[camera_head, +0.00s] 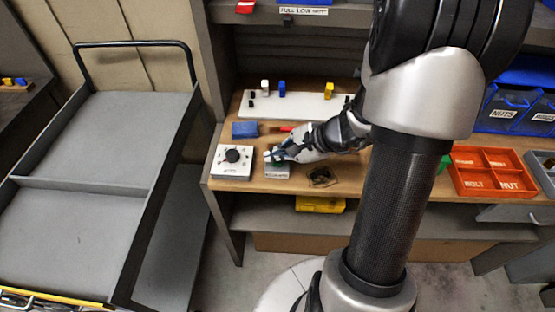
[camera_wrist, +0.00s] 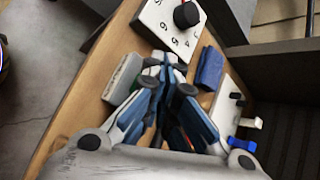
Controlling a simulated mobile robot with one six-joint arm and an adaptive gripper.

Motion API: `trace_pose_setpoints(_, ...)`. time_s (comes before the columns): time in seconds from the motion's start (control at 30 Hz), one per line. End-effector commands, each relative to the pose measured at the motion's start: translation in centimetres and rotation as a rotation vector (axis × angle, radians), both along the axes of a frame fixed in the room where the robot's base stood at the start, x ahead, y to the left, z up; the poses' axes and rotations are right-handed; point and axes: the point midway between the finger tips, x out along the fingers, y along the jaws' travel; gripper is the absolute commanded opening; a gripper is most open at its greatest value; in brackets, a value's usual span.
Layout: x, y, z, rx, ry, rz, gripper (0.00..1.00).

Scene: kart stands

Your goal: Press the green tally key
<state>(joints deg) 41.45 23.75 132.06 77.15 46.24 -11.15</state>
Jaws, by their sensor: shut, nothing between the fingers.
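The tally box (camera_head: 277,174), a small pale box with a label on its front, sits on the wooden bench. It also shows in the wrist view (camera_wrist: 122,78), left of my fingers. My gripper (camera_head: 268,156) is shut and empty, with its fingertips over or at the top of this box. In the wrist view my fingertips (camera_wrist: 165,65) come together beside the box. A small patch of green shows near the fingertips; the key itself is mostly hidden by them. I cannot tell whether the fingertips touch it.
A white dial box (camera_head: 232,162) with a black knob stands left of the tally box. A blue block (camera_head: 244,130) lies behind. A dark square tray (camera_head: 322,177) is at right, and a white board (camera_head: 300,106) with several pegs is at the back. An orange bin (camera_head: 491,172) stands far right.

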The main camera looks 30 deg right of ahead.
Motion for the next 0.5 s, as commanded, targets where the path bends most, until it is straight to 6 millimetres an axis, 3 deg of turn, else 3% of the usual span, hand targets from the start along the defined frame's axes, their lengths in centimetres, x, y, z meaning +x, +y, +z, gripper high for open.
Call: trace_pose_setpoints(0.5, -0.01, 0.0, -0.61, 0.0, 0.0, 0.0, 0.0)
